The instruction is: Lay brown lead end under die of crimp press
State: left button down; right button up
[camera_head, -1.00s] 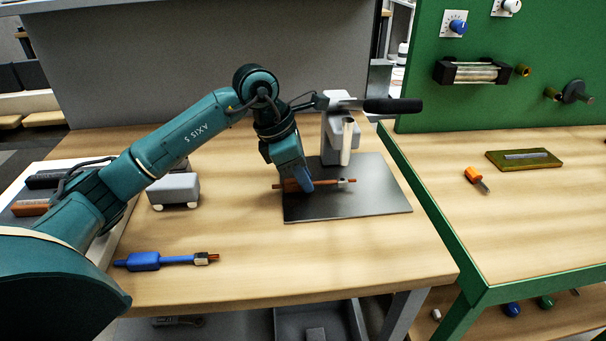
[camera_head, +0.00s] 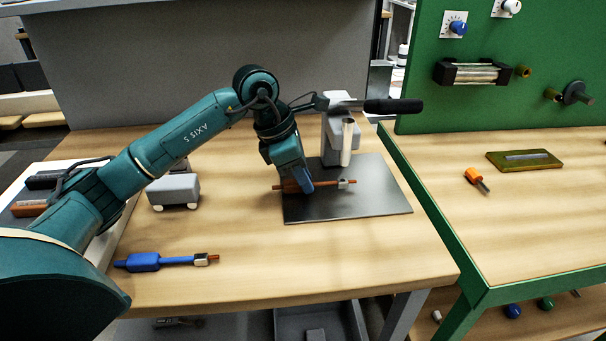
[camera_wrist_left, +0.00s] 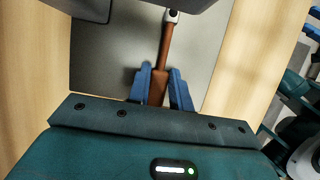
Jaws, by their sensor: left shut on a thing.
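The brown lead (camera_head: 325,184) lies level, low over the dark metal base plate (camera_head: 370,200) of the crimp press (camera_head: 333,135). My left gripper (camera_head: 300,188) is shut on its thick brown part. In the left wrist view the blue fingers (camera_wrist_left: 160,72) sit on both sides of the lead (camera_wrist_left: 165,45). The lead's pale collar and tip point right in the head view, in front of the press's light upright cylinder. I cannot tell whether the tip is under the die or whether the lead touches the plate. My right gripper is not in view.
A blue lead (camera_head: 145,262) lies near the table's front left. A grey block (camera_head: 174,190) stands behind it. The press's black handle (camera_head: 392,106) sticks out to the right. A green-framed bench (camera_head: 540,220) with a green panel adjoins on the right. The front middle of the table is clear.

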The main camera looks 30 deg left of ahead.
pick_arm(q)
jog(key=shift+f, duration=0.3)
jog(key=c, duration=1.2)
grip_release()
jog(key=shift+p+v, duration=0.75)
jog(key=shift+v, duration=0.8)
